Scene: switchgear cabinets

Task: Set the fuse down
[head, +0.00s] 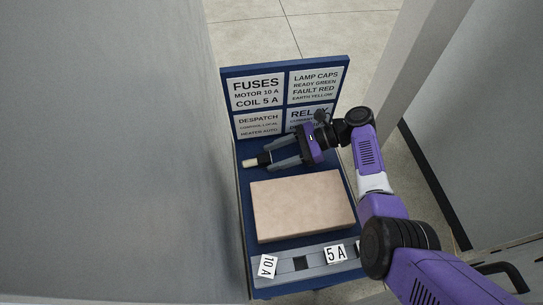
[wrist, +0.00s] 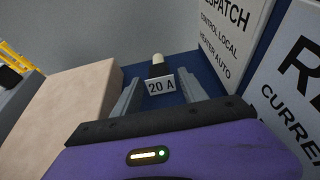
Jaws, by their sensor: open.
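The fuse (head: 250,162) is a small cylinder with a pale end and a dark body. It lies on the blue board behind the tan block, with its pale end pointing left in the head view. In the wrist view the fuse (wrist: 158,59) points away from me, and a tag reading 20 A (wrist: 161,86) shows at its near end. My gripper (head: 269,157) is open, with its fingers low around the near part of the fuse. In the wrist view a gap shows between each finger of my gripper (wrist: 158,90) and the tag.
The tan block (head: 303,205) fills the middle of the blue board (head: 247,217). A grey strip (head: 285,266) with 10 A (head: 267,266) and 5 A (head: 335,254) tags lies at the front. The sign panel (head: 286,97) stands close behind my gripper. Grey cabinet walls flank both sides.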

